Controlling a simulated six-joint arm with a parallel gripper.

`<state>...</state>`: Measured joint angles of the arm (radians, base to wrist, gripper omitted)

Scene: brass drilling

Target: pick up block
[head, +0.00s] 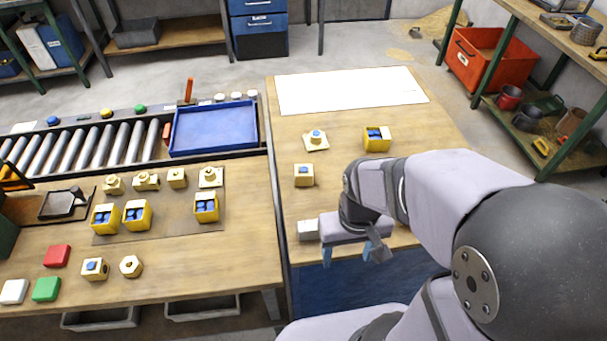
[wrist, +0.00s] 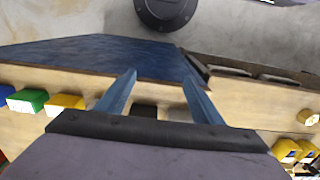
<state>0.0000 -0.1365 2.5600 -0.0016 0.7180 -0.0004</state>
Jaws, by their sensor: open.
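My gripper (head: 350,256) is low at the front edge of the right-hand bench, its two blue fingers spread and empty. In the wrist view its fingers (wrist: 158,82) stand apart, pointing to the bench's blue front. A light grey block (head: 307,229) sits on the bench just left of my gripper. The wrist view shows a row with a blue block (wrist: 5,93), a green block (wrist: 28,101), a yellow block (wrist: 65,103) and a dark block (wrist: 145,110); the dark one appears between the fingers. My arm hides most of this row in the head view.
A red block (head: 57,256), a green block (head: 46,289) and a white block (head: 14,291) lie on the left bench. Fittings and yellow boxes (head: 137,214) stand behind them. A blue tray (head: 214,128) is at the back. A white sheet (head: 350,91) lies bare on the right bench.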

